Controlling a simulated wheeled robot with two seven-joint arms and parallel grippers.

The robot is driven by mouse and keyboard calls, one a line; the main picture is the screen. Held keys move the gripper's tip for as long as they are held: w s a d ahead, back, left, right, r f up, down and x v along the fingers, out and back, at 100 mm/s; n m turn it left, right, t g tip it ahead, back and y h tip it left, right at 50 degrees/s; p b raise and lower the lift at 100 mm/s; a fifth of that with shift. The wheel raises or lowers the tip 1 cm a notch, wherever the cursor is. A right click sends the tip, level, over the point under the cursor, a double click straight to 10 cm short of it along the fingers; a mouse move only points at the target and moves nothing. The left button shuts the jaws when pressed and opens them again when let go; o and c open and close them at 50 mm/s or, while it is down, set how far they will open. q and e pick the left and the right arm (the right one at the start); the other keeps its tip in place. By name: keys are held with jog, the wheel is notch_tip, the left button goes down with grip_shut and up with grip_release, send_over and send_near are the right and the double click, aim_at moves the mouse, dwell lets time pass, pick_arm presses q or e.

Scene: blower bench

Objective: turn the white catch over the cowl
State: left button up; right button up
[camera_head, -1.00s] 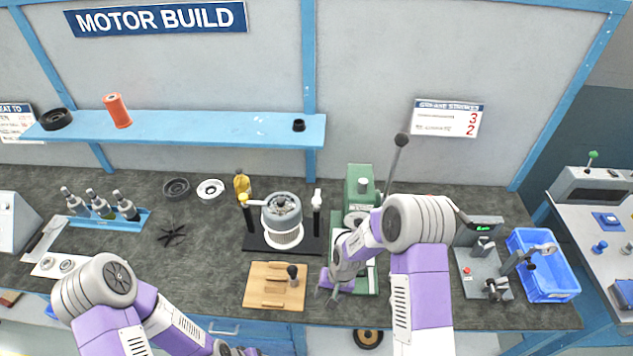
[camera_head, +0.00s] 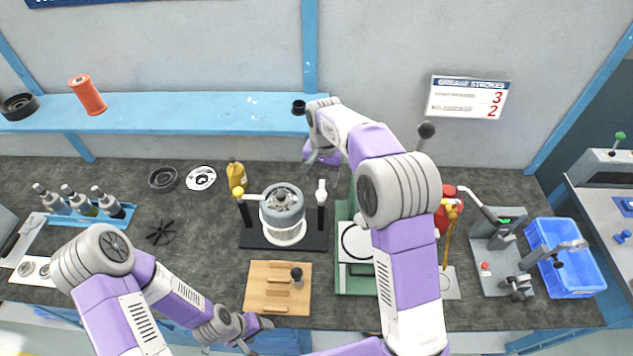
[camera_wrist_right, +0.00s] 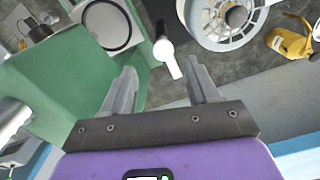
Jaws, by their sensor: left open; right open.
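The white catch (camera_head: 321,192) sits on top of a black post just right of the grey cowl (camera_head: 283,200). The cowl sits on a white ribbed base on a black plate. A yellow catch (camera_head: 238,192) tops the post on the cowl's left. My right gripper (camera_head: 322,160) is open and empty, just behind and above the white catch. In the right wrist view the white catch (camera_wrist_right: 168,58) shows beyond and between the open fingertips (camera_wrist_right: 161,78), apart from them. My left gripper (camera_head: 254,332) is open at the bench's front edge, by the wooden board.
A green press (camera_head: 350,280) stands close right of the catch, partly hidden by my right arm. A wooden board (camera_head: 262,290) lies in front of the cowl. A yellow bottle (camera_head: 236,173) stands behind its left. The blue shelf (camera_head: 200,113) overhangs behind.

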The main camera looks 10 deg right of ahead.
aim_at(321, 193)
jog(key=shift+w+f, duration=0.25)
jog(key=shift+w, duration=0.35)
jog(key=shift+w+f, duration=0.25)
jog(key=shift+f, duration=0.05)
jog(key=f, duration=0.4)
jog(key=s+f, duration=0.1)
jog(key=f, duration=0.1)
jog(key=shift+f, duration=0.2)
jog(key=shift+c, duration=0.3)
grip_shut()
